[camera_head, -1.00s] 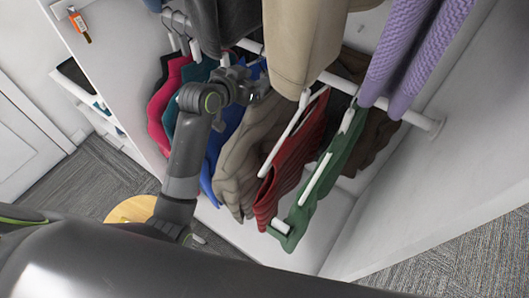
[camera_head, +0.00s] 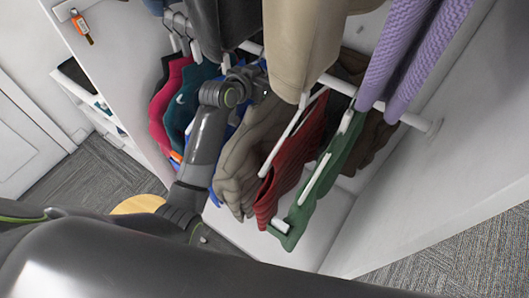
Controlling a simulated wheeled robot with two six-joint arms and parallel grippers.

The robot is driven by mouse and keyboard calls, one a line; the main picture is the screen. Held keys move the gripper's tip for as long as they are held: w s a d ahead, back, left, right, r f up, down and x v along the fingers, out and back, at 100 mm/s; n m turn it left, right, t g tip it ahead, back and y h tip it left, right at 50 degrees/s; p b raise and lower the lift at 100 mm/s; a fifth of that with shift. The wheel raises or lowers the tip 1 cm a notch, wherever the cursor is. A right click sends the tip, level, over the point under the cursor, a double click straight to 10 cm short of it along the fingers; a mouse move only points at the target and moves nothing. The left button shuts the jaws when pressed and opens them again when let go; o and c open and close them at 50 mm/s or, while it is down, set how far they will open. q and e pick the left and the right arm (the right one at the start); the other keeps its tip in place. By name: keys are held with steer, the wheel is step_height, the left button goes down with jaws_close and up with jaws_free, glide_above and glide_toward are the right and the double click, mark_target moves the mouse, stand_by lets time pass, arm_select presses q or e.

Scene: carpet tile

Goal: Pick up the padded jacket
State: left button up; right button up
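Several garments hang from a white rail in the wardrobe, in the middle of the head view. A beige-grey garment with a puffy, ridged look (camera_head: 240,170) hangs there; it may be the padded jacket, but I cannot tell for sure. My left arm rises from the lower left in front of the teal and blue clothes. Its gripper (camera_head: 262,88) is at the rail, near the top of the beige-grey garment. The fingers are small, dark and partly hidden, so their opening and any contact are unclear. My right gripper is not in view.
Pink (camera_head: 163,105), teal (camera_head: 182,108), red (camera_head: 290,165) and green (camera_head: 318,180) garments hang closely on either side. Dark, tan (camera_head: 305,45) and purple (camera_head: 415,55) clothes hang above. White wardrobe walls stand left and right. A round yellow top (camera_head: 138,205) is below left.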

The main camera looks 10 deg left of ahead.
arm_select(q)
jaws_close()
stand_by(1.0)
steer(key=shift+r, duration=0.1)
